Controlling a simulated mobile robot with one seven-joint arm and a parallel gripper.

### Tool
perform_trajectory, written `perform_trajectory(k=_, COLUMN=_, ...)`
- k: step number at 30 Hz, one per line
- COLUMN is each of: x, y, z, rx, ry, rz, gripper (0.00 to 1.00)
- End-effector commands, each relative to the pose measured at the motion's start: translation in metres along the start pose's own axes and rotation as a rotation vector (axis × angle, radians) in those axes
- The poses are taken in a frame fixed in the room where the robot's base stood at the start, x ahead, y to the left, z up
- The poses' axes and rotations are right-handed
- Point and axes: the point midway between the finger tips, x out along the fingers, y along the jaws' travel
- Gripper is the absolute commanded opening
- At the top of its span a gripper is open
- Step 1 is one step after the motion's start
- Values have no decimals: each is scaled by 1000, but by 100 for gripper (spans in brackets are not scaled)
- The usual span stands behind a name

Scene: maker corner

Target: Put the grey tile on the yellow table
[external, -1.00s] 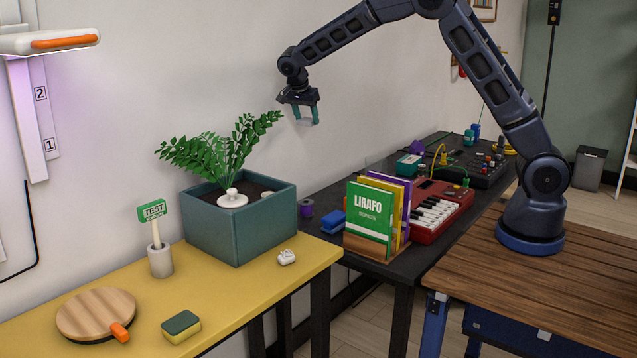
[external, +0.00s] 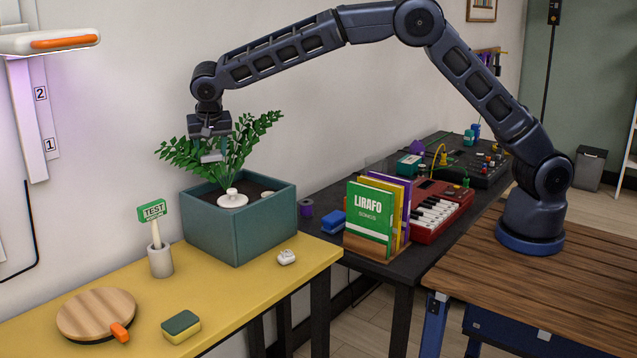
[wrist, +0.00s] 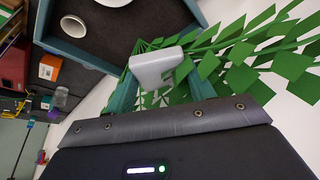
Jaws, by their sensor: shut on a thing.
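My gripper (external: 210,147) is above the left part of the teal planter, close to the plant's leaves. It is shut on the grey tile (external: 211,157), which hangs below the fingers as a small light grey block. In the wrist view the grey tile (wrist: 157,68) sits between the teal fingers, with green leaves around it. The yellow table (external: 235,298) is at the lower left. It bears the planter, and its front part has bare room.
The teal planter (external: 238,228) holds a leafy plant (external: 222,150) and a white lidded piece (external: 232,199). A cup with a TEST sign (external: 160,260), a round wooden board (external: 97,312), a sponge (external: 181,326) and a small white object (external: 287,257) are on the table.

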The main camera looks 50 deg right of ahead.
Motion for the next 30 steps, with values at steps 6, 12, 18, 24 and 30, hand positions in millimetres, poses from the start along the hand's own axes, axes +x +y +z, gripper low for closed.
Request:
perform_trajectory(k=6, x=-29, y=-57, z=76, rx=-170, ry=2, rz=-70, gripper=31)
perform_trajectory(k=12, x=-57, y=-99, z=146, rx=-317, ry=6, rz=-131, gripper=31)
perform_trajectory(k=18, x=-80, y=-126, z=203, rx=-431, ry=9, rz=-178, gripper=31)
perform_trajectory(k=24, x=-94, y=-140, z=238, rx=-500, ry=12, rz=-208, gripper=31)
perform_trajectory(k=30, x=-67, y=-141, z=250, rx=-504, ry=11, rz=-207, gripper=31)
